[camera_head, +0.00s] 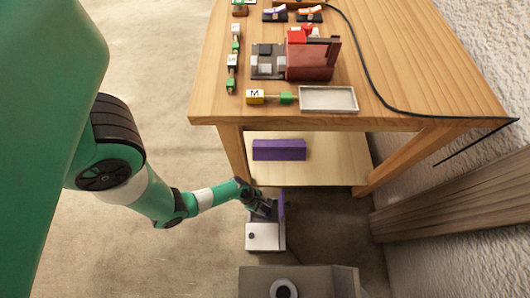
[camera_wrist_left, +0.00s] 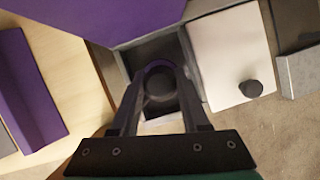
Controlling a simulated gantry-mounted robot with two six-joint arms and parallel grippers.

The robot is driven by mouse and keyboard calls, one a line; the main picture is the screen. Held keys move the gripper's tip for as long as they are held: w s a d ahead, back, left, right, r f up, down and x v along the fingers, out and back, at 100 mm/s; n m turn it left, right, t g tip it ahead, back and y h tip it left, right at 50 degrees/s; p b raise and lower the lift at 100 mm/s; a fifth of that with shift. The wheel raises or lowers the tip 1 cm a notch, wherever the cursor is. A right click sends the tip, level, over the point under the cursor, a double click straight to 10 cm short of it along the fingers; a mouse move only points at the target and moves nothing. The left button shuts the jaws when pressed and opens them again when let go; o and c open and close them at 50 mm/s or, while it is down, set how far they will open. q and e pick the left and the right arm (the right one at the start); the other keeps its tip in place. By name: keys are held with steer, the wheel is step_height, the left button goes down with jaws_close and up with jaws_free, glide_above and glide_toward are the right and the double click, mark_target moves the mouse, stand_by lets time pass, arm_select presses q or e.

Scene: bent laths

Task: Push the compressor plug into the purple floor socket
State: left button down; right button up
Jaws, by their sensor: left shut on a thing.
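The floor box (camera_head: 265,236) stands below the table's near end. It has a raised purple flap (camera_head: 282,205) and a white cover with a dark knob. My left gripper (camera_head: 262,208) is at the box's far part, beside the purple flap. In the left wrist view the gripper (camera_wrist_left: 160,85) is shut on a dark round piece, which looks like the plug (camera_wrist_left: 160,80). A purple rim shows around it, at the dark opening next to the white cover (camera_wrist_left: 228,55). The purple flap (camera_wrist_left: 120,18) fills the top. I cannot tell how deep the plug sits. My right gripper is not in view.
The wooden table (camera_head: 400,70) bears blocks, a red box (camera_head: 310,60) and a grey tray (camera_head: 328,98). A purple block (camera_head: 280,150) lies on its lower shelf. A black cable (camera_head: 375,90) runs over the table's right side. A grey unit (camera_head: 320,280) stands near the box.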

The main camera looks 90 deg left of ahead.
arm_select(q)
steer(key=shift+f+b, duration=0.3)
steer(key=shift+f, duration=0.2)
stand_by(0.4)
jaws_free()
stand_by(0.5)
steer(key=shift+r, duration=0.1)
step_height(320, 180, up, 8)
steer(key=p, duration=0.8)
steer(key=shift+f+p, duration=0.25)
steer(key=shift+p, duration=0.05)
steer(key=shift+f, duration=0.1)
